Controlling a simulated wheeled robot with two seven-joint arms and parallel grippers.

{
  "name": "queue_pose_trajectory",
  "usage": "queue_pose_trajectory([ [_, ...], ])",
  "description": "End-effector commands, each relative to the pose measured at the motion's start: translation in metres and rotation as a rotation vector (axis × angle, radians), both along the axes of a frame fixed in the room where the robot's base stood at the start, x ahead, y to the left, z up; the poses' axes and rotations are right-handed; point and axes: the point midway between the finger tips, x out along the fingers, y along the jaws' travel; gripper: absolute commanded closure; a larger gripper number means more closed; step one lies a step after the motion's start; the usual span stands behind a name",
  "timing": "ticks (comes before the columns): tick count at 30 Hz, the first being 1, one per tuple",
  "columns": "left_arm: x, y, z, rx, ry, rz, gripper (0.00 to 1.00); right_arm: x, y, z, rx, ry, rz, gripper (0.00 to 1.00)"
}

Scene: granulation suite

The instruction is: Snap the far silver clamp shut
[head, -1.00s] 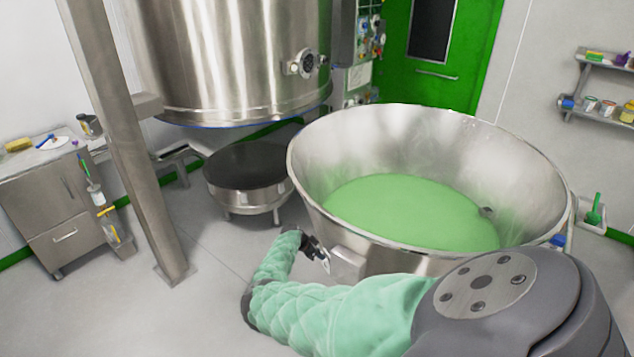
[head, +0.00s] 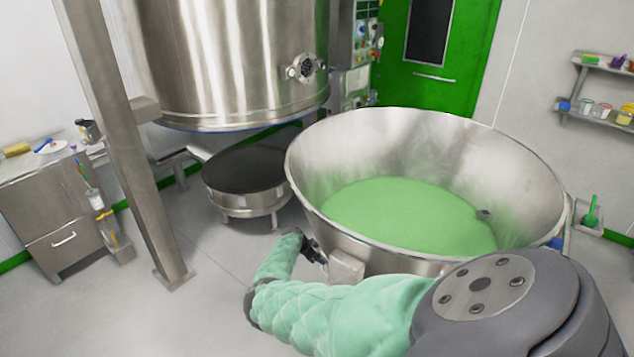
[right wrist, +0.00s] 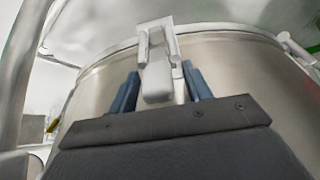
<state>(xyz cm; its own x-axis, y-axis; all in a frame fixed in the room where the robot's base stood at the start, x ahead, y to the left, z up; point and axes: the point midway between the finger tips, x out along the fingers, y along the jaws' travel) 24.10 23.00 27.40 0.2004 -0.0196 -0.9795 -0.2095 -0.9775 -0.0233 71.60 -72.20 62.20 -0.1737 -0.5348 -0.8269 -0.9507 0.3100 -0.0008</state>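In the right wrist view a silver clamp (right wrist: 158,72) stands on the side of a steel vessel, just below its rim. Its pale lever hangs down between the two blue fingers of my right gripper (right wrist: 160,72). The fingers are apart, one on each side of the lever, with narrow gaps visible; I cannot see firm contact. In the head view my right gripper (head: 314,250) is small and partly hidden at the near left side of the big steel bowl (head: 345,235). The clamp cannot be made out clearly there. My left gripper is not in view.
The bowl holds green powder (head: 405,215). A grey block (head: 346,266) sticks out from its side beside my gripper. A low round stand (head: 245,200), a large steel vessel (head: 235,60) and a steel post (head: 130,160) stand left. The floor at left front is clear.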

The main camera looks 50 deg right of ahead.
Motion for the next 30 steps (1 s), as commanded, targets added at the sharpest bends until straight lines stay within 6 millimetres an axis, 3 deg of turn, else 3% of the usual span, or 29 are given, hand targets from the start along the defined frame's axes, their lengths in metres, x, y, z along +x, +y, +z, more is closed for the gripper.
queue_pose_trajectory([
  [10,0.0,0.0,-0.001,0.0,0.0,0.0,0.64,0.002,0.005,0.005,0.001,-0.001,-0.001,0.51],
  [24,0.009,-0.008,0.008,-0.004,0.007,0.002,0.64,0.012,0.036,0.053,0.001,-0.001,-0.001,0.51],
  [30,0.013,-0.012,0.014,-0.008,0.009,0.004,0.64,0.013,0.041,0.062,0.001,0.0,-0.001,0.51],
])
